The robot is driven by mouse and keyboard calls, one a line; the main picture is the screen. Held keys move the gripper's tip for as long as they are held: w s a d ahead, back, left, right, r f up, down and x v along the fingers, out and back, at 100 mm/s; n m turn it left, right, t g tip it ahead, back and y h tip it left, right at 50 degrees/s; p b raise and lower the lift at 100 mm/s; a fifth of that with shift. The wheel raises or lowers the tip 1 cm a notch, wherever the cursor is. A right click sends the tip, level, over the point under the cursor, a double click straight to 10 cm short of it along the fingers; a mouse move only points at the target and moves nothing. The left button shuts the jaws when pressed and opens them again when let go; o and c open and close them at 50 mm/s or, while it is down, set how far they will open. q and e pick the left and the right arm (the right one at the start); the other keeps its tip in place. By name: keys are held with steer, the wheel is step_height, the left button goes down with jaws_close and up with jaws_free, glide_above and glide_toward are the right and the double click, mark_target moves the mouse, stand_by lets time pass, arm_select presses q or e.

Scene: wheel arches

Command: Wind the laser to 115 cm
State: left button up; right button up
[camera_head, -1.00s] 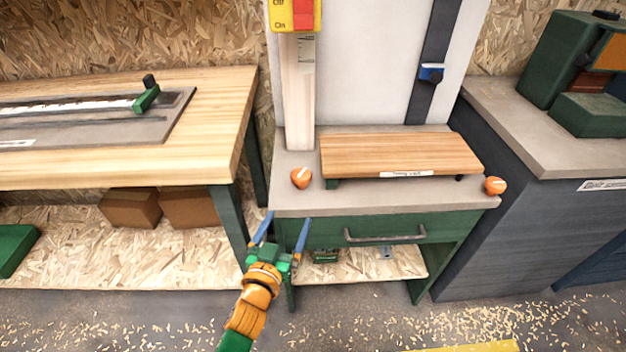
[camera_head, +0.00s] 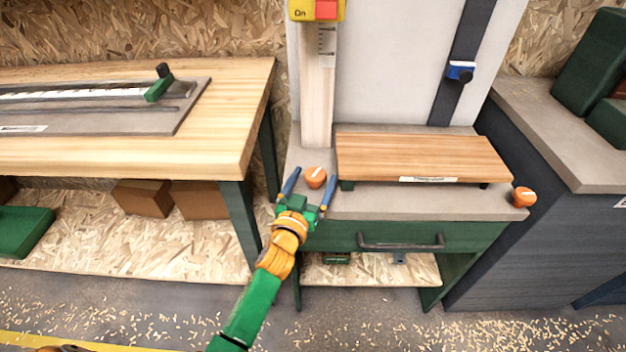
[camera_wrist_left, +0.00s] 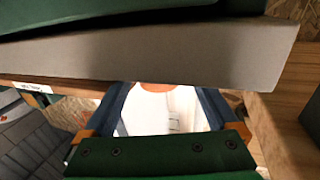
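A faceted orange knob (camera_head: 315,177) sits at the front left of the grey bench top, and a second orange knob (camera_head: 523,197) at its right end. My left gripper (camera_head: 316,179) is open, with its blue fingers either side of the left knob in the head view; contact cannot be told. The left wrist view shows part of an orange knob (camera_wrist_left: 157,87) between the open fingers. A pale post with a scale (camera_head: 326,45) stands behind the left knob; its numbers are unreadable. A blue slider (camera_head: 461,71) sits on a dark rail. My right gripper is out of view.
A wooden board (camera_head: 423,157) lies behind the knobs. Below is a green drawer with a dark handle (camera_head: 400,243). A wooden workbench (camera_head: 230,125) stands close on the left, a dark cabinet (camera_head: 540,240) on the right. A yellow box with a red part (camera_head: 317,10) tops the post.

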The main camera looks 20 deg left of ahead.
arm_select(q)
steer(key=c, duration=1.3)
steer(key=shift+a+r+m+h+p, duration=0.2)
steer(key=shift+m+h+p, duration=0.6)
steer(key=shift+h+p, duration=0.35)
steer(key=shift+a+f+m+g+h, duration=0.15)
steer(key=shift+m+g+h, duration=0.15)
steer(key=shift+m+h, duration=0.7)
steer(key=shift+w+f+g+h, duration=0.1)
steer(key=shift+g+h, duration=0.2)
steer(key=shift+h, duration=0.55)
steer(key=shift+a+f+m+g+h+b, duration=0.15)
steer(key=shift+m+g+h+b, duration=0.35)
steer(key=shift+m+h, duration=0.5)
steer(key=m+g+h+b, duration=0.2)
steer(key=h+b, duration=0.1)
steer(key=shift+w+a, duration=0.1)
steer(key=shift+w, duration=0.05)
steer(key=shift+r+m+g+h+b, duration=0.2)
steer(key=shift+m+g+h+b, duration=0.5)
steer(key=shift+b, duration=0.25)
